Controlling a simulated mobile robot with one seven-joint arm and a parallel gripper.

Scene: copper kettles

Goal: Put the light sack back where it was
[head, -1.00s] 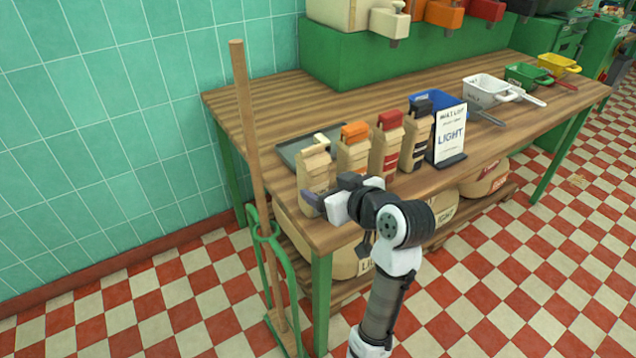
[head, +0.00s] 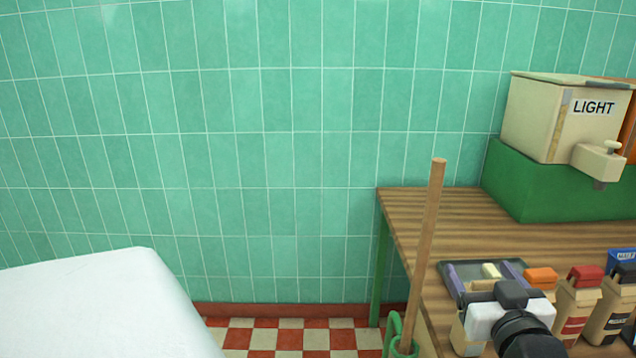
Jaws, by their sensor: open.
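My gripper (head: 484,272) is at the lower right of the head view, over the near left part of the wooden table (head: 430,212). Its jaws are open, with grey-purple fingers pointing away from me. A tan paper bag (head: 464,338) at the left end of the row is partly hidden by my gripper. I cannot tell whether they touch. A cream piece (head: 491,271) shows between the fingers. A cream dispenser (head: 556,118) labelled LIGHT stands at the back right. The large sacks on the lower shelf are out of view.
An orange-topped bag (head: 541,277) and a red-topped bag (head: 577,310) stand right of my gripper. A wooden pole (head: 427,250) stands upright at the table's left end, beside a green frame (head: 395,330). A white flat-topped shape (head: 100,305) fills the lower left. Checkered floor shows between.

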